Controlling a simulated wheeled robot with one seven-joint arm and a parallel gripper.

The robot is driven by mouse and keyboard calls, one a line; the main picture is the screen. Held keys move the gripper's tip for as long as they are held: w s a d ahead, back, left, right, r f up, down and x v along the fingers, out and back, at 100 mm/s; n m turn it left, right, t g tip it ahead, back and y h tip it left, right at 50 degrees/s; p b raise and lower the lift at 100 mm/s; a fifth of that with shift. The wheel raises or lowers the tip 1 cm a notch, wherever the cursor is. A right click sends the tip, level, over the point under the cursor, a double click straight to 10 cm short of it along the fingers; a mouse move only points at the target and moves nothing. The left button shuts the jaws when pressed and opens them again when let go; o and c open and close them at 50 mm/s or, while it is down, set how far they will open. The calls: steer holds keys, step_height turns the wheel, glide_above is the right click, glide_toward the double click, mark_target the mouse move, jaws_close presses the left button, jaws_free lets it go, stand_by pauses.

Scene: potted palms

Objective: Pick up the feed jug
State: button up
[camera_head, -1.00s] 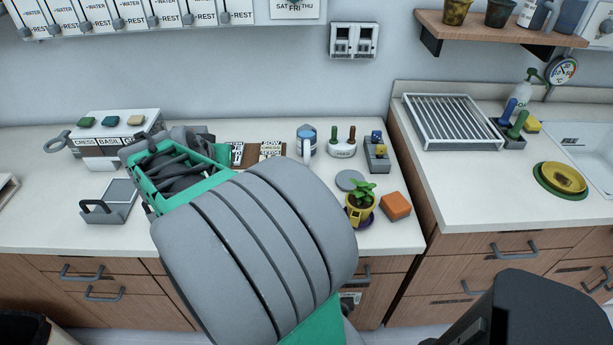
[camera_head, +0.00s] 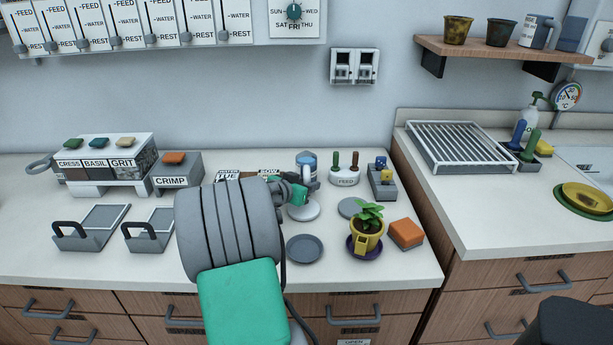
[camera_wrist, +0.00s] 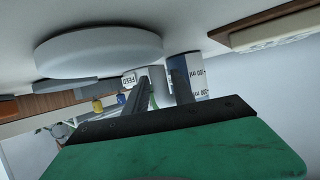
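A small blue-and-white jug (camera_head: 306,158) stands at the back of the counter, left of the white FEED holder (camera_head: 345,176). Its lower part is hidden behind my gripper (camera_head: 304,188), which is low over the counter at its near side. In the wrist view, my gripper (camera_wrist: 158,90) shows two dark fingers with a gap between them. A pale upright part shows in this gap, perhaps the jug's handle; I cannot tell if the fingers touch it. The jug's white side with ml marks (camera_wrist: 203,83) shows just beyond the right finger.
A white disc (camera_head: 303,211) lies just below my gripper, a dark saucer (camera_head: 305,249) nearer. A potted plant (camera_head: 367,228) and an orange block (camera_head: 406,234) stand to the right. Another jug (camera_head: 536,32) is on the wall shelf.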

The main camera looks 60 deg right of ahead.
steer(key=shift+c, duration=0.5)
jaws_close()
steer(key=shift+r, duration=0.1)
